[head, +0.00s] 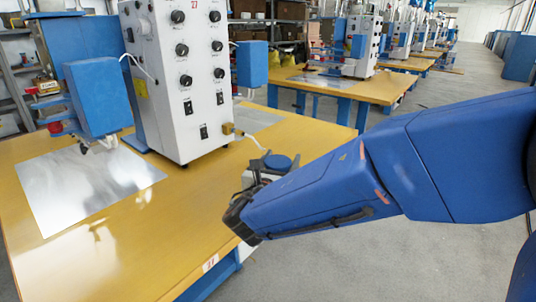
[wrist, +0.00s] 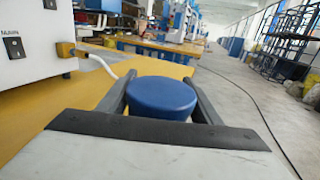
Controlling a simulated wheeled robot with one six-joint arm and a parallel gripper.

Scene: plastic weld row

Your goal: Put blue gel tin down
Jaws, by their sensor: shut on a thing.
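The blue gel tin (wrist: 162,97) is a round, flat-topped blue tin. In the wrist view it sits between the two dark fingers of my gripper (wrist: 160,95), which is shut on it. In the head view the tin (head: 278,161) shows its blue top at the end of my arm, near the right edge of the yellow table (head: 150,235). My gripper (head: 275,163) is partly hidden behind my arm there. I cannot tell whether the tin's underside touches the table, as it is hidden.
A white control box (head: 185,80) with black knobs stands on the table left of my gripper. A yellow plug and white cable (head: 240,136) stick out from its side. A metal sheet (head: 85,185) lies at left. Grey floor (head: 440,125) is open on the right.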

